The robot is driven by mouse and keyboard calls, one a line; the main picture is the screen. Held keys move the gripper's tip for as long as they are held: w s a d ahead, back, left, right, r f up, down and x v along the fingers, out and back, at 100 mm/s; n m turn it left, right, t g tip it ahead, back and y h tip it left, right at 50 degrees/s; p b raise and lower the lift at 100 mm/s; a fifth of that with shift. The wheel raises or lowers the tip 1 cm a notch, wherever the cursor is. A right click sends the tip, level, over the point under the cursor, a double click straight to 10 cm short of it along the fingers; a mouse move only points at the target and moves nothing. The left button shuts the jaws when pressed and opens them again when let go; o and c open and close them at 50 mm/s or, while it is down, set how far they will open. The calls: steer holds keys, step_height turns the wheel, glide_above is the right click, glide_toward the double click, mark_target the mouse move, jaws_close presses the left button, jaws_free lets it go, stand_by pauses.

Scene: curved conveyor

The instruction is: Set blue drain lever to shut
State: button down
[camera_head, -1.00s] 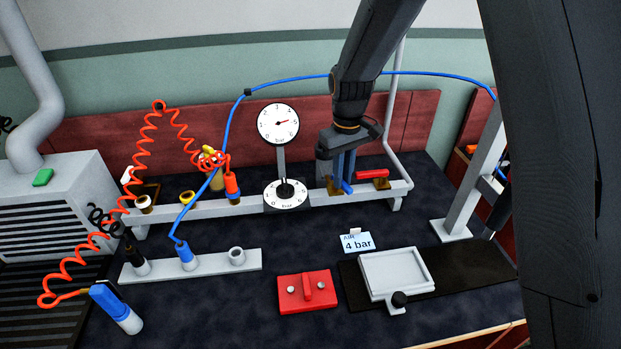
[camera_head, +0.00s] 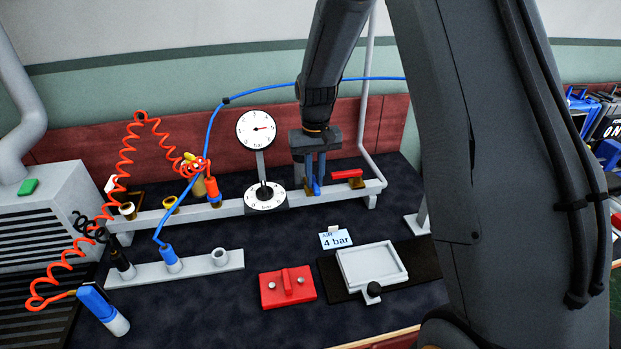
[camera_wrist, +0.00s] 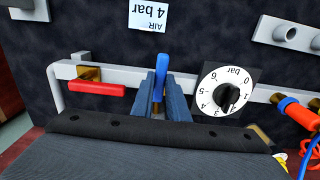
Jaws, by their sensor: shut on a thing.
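The blue drain lever (camera_wrist: 161,66) sits on the white pipe rail, between the red lever (camera_wrist: 96,89) and the round dial (camera_wrist: 225,90). In the wrist view it stands between my gripper's fingers (camera_wrist: 160,88) and sticks out past their tips toward the sign. My gripper (camera_head: 315,190) is shut on the blue lever, reaching down from above. In the head view a bit of the blue lever (camera_head: 317,190) shows at the fingertips; its mount is mostly hidden by the fingers.
The red lever (camera_head: 346,174) lies just right of my gripper. An upright gauge (camera_head: 256,129) and a dial (camera_head: 265,197) stand to the left. A sign reading 4 bar (camera_head: 336,238), a red block (camera_head: 287,288) and a white tray (camera_head: 372,266) lie in front.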

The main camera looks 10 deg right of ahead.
mark_target(315, 183)
steer(key=c, duration=1.7)
jaws_free()
steer(key=shift+r+b, duration=0.85)
steer(key=shift+r, duration=3.1)
steer(key=shift+t, duration=0.5)
steer(key=s+f, duration=0.1)
steer(key=s, duration=0.7)
steer(key=s+d+f, duration=0.1)
steer(key=s, duration=0.6)
steer(key=s+d+f, duration=0.1)
steer(key=s, duration=0.7)
steer(key=shift+s+d, duration=0.15)
steer(key=shift+s, duration=0.2)
